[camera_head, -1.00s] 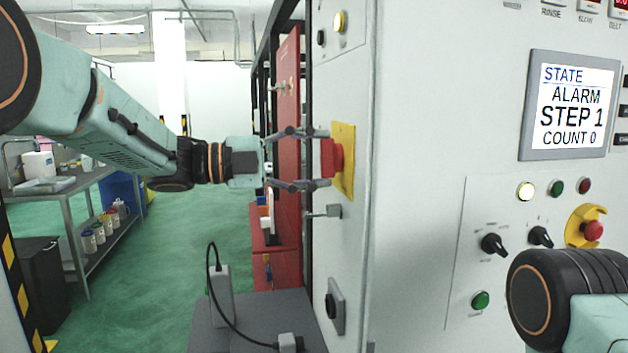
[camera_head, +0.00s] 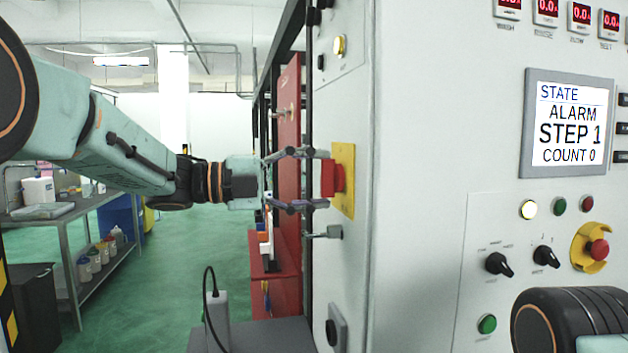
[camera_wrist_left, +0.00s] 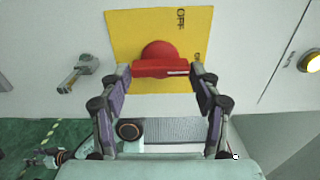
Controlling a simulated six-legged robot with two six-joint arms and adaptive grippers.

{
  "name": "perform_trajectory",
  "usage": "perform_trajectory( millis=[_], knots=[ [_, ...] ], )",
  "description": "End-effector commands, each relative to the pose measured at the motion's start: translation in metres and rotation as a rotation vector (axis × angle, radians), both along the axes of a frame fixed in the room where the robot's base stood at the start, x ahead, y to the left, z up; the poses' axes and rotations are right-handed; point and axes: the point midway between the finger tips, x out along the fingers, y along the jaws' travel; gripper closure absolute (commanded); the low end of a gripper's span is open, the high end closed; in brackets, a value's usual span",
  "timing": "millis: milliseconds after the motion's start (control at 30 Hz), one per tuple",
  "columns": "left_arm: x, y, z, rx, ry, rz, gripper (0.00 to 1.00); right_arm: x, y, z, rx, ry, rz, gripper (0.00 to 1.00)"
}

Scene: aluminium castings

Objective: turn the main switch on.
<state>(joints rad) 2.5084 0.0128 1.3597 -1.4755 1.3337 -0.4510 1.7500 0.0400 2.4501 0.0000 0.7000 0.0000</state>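The main switch is a red rotary handle (camera_head: 332,180) on a yellow plate (camera_head: 344,160), on the narrow side of the grey cabinet. My left gripper (camera_head: 325,178) is at the switch, with one finger above and one below the red handle. In the left wrist view, the red handle (camera_wrist_left: 161,66) lies crosswise between the open fingertips (camera_wrist_left: 162,72), one near each end; I cannot tell whether they touch it. "OFF" is printed on the yellow plate (camera_wrist_left: 130,40). My right gripper is out of view.
A metal latch (camera_head: 330,232) sticks out just below the switch. The cabinet front has a screen (camera_head: 568,125) reading ALARM, STEP 1, COUNT 0, a lit white lamp (camera_head: 528,210), black knobs (camera_head: 498,264) and a red emergency button (camera_head: 599,249).

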Motion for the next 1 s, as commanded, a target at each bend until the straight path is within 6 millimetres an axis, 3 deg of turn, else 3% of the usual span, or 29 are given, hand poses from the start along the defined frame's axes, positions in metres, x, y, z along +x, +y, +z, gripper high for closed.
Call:
perform_trajectory(
  millis=[200,567,767,1000],
  knots=[
    [0.0,0.0,0.0,-0.001,0.001,0.0,0.17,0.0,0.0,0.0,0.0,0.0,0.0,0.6],
    [-0.001,0.003,0.001,-0.003,0.001,0.0,0.17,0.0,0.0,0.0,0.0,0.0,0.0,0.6],
    [-0.008,0.031,0.002,-0.007,0.001,0.003,0.17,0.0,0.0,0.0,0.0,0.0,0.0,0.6],
    [-0.021,0.079,0.002,-0.006,0.0,0.002,0.17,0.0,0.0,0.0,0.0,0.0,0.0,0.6]
  ],
)
